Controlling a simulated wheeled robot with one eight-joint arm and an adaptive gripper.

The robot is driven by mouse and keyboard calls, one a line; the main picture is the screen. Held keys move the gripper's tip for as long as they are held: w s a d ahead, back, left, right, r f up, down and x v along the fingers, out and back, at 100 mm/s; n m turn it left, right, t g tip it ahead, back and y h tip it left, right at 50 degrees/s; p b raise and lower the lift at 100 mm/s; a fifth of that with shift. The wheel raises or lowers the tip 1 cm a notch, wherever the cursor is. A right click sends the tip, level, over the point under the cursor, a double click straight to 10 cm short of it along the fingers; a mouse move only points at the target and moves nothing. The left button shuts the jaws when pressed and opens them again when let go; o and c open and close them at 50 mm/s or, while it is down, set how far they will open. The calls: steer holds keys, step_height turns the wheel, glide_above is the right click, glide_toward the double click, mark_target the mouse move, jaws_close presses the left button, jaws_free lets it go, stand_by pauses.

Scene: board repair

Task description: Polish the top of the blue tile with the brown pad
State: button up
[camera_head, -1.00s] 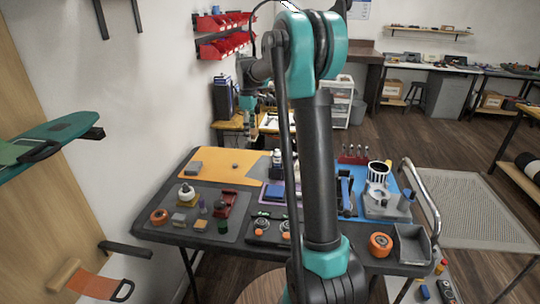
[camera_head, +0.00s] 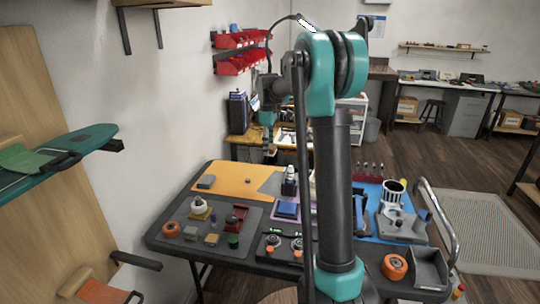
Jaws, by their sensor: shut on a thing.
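The blue tile (camera_head: 288,210) lies flat on a purple mat (camera_head: 282,218) near the middle of the dark table, just left of my arm. My gripper (camera_head: 266,148) is at the far end of the arm, above and beyond the table's back part, apart from the tile. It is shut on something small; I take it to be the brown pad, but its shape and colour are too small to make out. Part of the table right of the tile is hidden behind my arm.
A dark bottle (camera_head: 289,183) stands just behind the tile. A grey mat (camera_head: 255,214) at left carries an orange roll (camera_head: 171,229), small tan blocks (camera_head: 211,239) and a red tool (camera_head: 237,217). The orange mat (camera_head: 240,176) has free room. A metal rail (camera_head: 440,225) borders the table's right side.

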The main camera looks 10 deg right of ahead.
steer(key=s+d, duration=0.2)
steer(key=d, duration=0.6)
steer(key=shift+w+d+f, duration=0.1)
steer(key=shift+f, duration=1.15)
steer(key=shift+w+d+f, duration=0.1)
steer(key=shift+f, duration=1.15)
steer(key=shift+f, duration=0.55)
step_height(320, 180, up, 7)
stand_by(0.9)
stand_by(0.3)
steer(key=shift+s, duration=0.1)
